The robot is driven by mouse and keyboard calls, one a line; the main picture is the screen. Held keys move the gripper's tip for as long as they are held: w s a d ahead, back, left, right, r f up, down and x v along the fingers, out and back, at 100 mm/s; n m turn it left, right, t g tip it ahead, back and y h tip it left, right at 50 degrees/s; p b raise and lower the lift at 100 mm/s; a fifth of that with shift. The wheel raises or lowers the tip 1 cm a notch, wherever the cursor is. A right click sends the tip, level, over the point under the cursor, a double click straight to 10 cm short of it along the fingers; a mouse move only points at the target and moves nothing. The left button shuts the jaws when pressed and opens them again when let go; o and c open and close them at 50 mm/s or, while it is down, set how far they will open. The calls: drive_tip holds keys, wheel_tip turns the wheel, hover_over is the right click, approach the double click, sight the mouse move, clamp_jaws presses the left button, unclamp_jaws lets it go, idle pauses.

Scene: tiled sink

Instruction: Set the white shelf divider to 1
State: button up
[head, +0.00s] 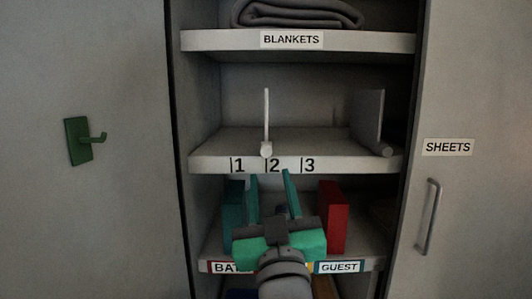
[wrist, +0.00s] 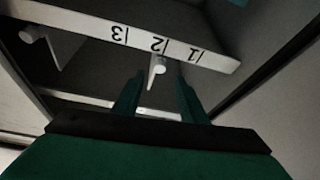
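The white shelf divider (head: 267,115) stands upright on the middle shelf, with its round knob (head: 266,149) at the front edge by the line left of the number 2. In the wrist view, upside down, the divider (wrist: 155,76) shows between my finger tips. My gripper (head: 270,173) is open, its teal fingers pointing up and inward, with the tips just below the knob in the head view. It also shows in the wrist view (wrist: 157,76). I see no contact, and cannot tell the depth gap.
A grey divider (head: 369,118) with its own knob stands at the right of the same shelf. Below, a teal block (head: 233,215) and a red block (head: 332,217) flank my gripper. A folded blanket (head: 297,13) lies above. The shelf left of the white divider is clear.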

sight(269, 156)
drive_tip(key=x, duration=0.9)
drive_tip(key=shift+w+f, duration=0.1)
drive_tip(key=shift+w, duration=0.15)
drive_tip(key=shift+w+d, duration=0.2)
drive_tip(key=shift+d, duration=0.05)
drive_tip(key=shift+w+r, duration=0.25)
drive_tip(key=shift+r, duration=0.05)
drive_tip(key=shift+w+a, duration=0.1)
drive_tip(key=shift+a, duration=0.35)
drive_tip(key=shift+d, duration=0.15)
clamp_jaws()
